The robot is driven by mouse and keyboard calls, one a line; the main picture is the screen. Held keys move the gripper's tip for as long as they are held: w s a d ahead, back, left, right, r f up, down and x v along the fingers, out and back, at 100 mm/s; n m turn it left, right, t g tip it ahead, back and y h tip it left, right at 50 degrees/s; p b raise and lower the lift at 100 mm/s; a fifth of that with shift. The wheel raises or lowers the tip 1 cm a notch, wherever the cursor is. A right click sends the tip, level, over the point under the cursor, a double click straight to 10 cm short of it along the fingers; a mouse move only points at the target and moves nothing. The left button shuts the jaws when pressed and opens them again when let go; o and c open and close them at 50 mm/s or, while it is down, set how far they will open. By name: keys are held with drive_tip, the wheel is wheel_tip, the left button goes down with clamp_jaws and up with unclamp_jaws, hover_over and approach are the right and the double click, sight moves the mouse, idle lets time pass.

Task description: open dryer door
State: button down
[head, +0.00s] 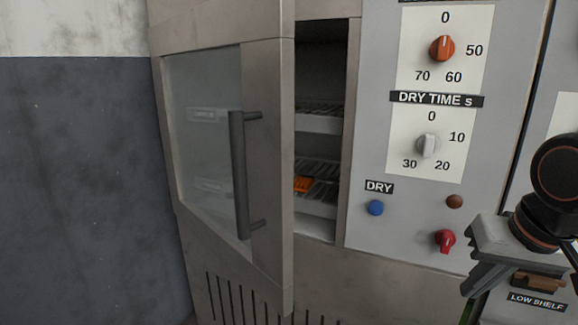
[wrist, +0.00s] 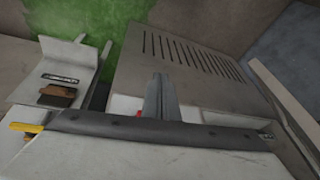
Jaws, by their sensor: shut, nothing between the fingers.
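The dryer door (head: 268,165) stands ajar in the head view, hinged on the left, with a gap on its right side. It has a glass window (head: 205,130) and a dark vertical bar handle (head: 239,175). Through the gap show shelves (head: 318,124) and a small orange item (head: 303,184) on one of them. My gripper (head: 468,290) is at the lower right of the head view, well to the right of the handle and apart from the door. Its fingers (wrist: 161,85) show in the wrist view, shut and empty. The handle is not clearly seen there.
Right of the opening is a panel with an orange dial (head: 442,48), a grey dial (head: 428,145), a blue button (head: 376,208) and a red knob (head: 445,240). A LOW SHELF label (head: 537,301) is at lower right. A grey wall (head: 85,190) stands left of the door.

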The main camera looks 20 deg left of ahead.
sight(285, 166)
drive_tip(key=s+d+f+m+h, duration=0.1)
drive_tip(key=s+d+f, duration=0.2)
drive_tip(key=d+f, duration=0.3)
drive_tip(key=s+d+f+h, duration=0.1)
drive_tip(key=s+d+f, duration=0.3)
drive_tip(key=d+f, duration=0.25)
drive_tip(key=w+a+r+n+g+y, duration=0.1)
drive_tip(key=w+a+r+n+y, duration=0.15)
drive_tip(key=w+a+r, duration=0.5)
drive_tip(key=w+a+r+n+g+y, duration=0.1)
drive_tip(key=w+a+r+n+y, duration=0.15)
drive_tip(key=a+r, duration=0.9)
drive_tip(key=w+a+r+n+g+y, duration=0.1)
drive_tip(key=w+a+r+n+g, duration=0.1)
drive_tip(key=w+a+r+n, duration=0.5)
drive_tip(key=a+r+g+y, duration=0.1)
drive_tip(key=a+r+g, duration=0.1)
drive_tip(key=a+r, duration=1)
drive_tip(key=shift+n+g, duration=0.3)
drive_tip(key=shift+n, duration=0.2)
drive_tip(key=x, duration=0.4)
drive_tip(key=s+r+x, duration=0.1)
drive_tip(key=x, duration=0.4)
drive_tip(key=s+a+x, duration=0.1)
drive_tip(key=x, duration=0.4)
drive_tip(key=shift+s+a, duration=0.35)
drive_tip(key=shift+s, duration=0.15)
